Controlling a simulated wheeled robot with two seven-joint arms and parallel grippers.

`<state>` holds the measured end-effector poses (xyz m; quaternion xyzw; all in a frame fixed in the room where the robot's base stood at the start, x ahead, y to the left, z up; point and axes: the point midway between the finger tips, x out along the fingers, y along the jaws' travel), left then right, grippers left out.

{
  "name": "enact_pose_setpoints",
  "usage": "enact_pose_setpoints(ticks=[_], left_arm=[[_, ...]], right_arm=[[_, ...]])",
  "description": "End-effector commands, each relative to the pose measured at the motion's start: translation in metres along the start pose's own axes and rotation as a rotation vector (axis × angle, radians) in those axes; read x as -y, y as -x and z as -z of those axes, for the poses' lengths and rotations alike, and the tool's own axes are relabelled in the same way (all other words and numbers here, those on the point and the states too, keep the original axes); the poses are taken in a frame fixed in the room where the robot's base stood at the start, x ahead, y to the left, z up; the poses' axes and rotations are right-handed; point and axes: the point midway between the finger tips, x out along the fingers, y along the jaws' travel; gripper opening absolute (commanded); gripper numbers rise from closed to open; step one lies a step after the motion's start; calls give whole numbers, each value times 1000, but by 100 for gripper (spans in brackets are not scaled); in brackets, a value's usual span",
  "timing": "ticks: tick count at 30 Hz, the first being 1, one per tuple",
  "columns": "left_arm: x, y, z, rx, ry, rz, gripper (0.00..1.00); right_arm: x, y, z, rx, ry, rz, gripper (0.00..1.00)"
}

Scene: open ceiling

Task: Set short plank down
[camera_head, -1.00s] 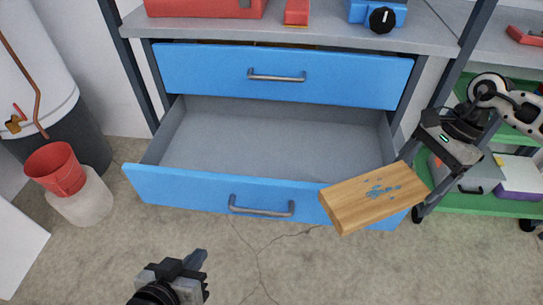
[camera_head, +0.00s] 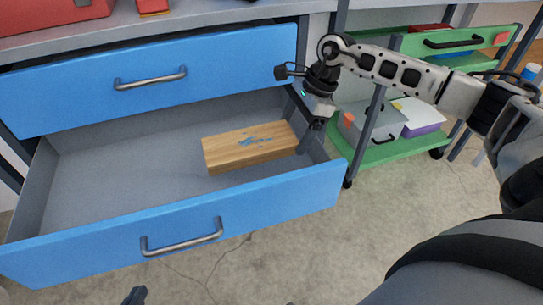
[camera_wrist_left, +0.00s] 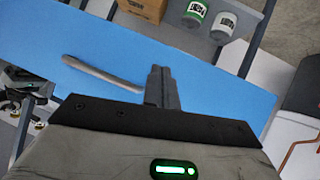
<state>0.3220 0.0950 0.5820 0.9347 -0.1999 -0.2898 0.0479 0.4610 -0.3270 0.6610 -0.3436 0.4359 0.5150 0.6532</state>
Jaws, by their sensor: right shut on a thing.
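The short plank (camera_head: 250,147) is light wood with blue marks on its top. In the head view it is inside the outline of the open lower blue drawer (camera_head: 90,165), towards the drawer's right side. It looks about level; I cannot tell whether it touches the drawer floor. My right gripper (camera_head: 304,138) is shut on the plank's right end. My left gripper shows only as a dark tip at the bottom edge of the head view. In the left wrist view my left gripper (camera_wrist_left: 160,86) has its fingers together, empty, in front of a blue panel.
A green shelf cart (camera_head: 400,150) with a grey box (camera_head: 375,120) stands to the right. The left and middle of the open drawer are bare. Red items stand on the worktop above.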

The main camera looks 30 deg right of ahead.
Motion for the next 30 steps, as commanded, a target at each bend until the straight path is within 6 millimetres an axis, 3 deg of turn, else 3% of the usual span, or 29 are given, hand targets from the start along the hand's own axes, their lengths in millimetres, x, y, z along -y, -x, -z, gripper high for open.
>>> enact_pose_setpoints(ticks=[1,6,16,21,29,30], left_arm=[[0,-1,-2,-9,-1,-3,0],[-2,0,4,-46,-6,-11,0],[-4,0,7,-74,-7,-16,0],[-6,2,13,-110,-9,-25,0],[-9,4,16,-120,-11,-31,0],[-9,4,16,-120,-11,-31,0]], right_arm=[[4,-16,-4,5,2,-1,51],[12,-48,-13,4,2,1,51],[18,-74,-20,3,1,0,51],[18,-98,-8,2,-1,0,51],[18,-99,-8,1,1,2,51],[17,-100,-7,-1,1,0,90]])
